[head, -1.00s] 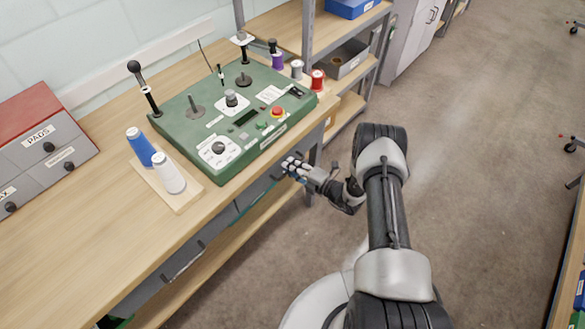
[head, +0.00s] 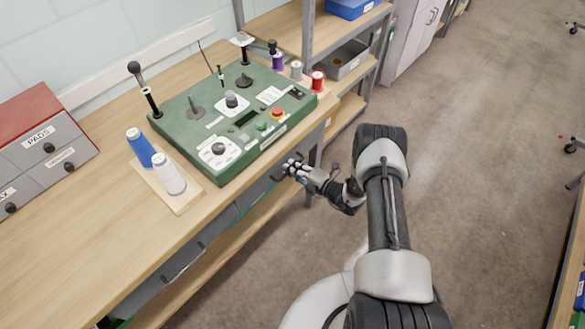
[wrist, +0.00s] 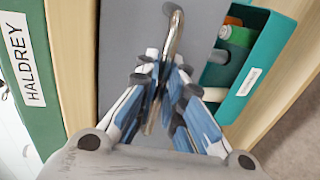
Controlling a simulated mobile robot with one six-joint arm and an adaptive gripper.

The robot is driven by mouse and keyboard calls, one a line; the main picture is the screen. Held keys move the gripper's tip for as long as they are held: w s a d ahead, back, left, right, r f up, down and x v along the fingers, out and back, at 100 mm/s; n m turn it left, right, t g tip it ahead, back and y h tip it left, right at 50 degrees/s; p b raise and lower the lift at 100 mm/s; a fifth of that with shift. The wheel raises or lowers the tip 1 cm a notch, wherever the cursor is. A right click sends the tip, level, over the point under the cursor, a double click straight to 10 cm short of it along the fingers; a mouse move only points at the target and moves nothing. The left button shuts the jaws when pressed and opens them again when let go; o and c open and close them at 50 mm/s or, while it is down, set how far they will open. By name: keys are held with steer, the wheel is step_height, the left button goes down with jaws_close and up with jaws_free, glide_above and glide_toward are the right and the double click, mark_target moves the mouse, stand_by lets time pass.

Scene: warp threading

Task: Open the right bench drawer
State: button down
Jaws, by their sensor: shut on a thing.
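The grey front of the right bench drawer (wrist: 120,50) fills the middle of the wrist view. A curved metal bar handle (wrist: 173,42) stands out from it. My gripper (wrist: 163,80) is shut on this handle, with a finger on each side of it. In the head view my gripper (head: 288,168) is just below the bench's front edge, near its right end. My fingers hide part of the handle and the drawer front. I see no clear gap that shows the drawer pulled out.
A teal bin (wrist: 282,62) with bottles sits beside the drawer front in the wrist view. The green control box (head: 190,135) stands on the bench (head: 95,225) above. Spools stand near it. Open floor (head: 480,180) lies to the right.

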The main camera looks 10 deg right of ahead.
steer(key=f+b+v, duration=0.1)
steer(key=f+v, duration=0.1)
steer(key=v, duration=1.1)
steer(key=s+f+b+v, duration=0.1)
steer(key=f+v, duration=0.2)
steer(key=v, duration=1)
steer(key=shift+d+f, duration=0.15)
steer(key=shift+d, duration=0.2)
steer(key=c, duration=2)
jaws_free()
steer(key=shift+o, duration=0.2)
steer(key=v, duration=1.2)
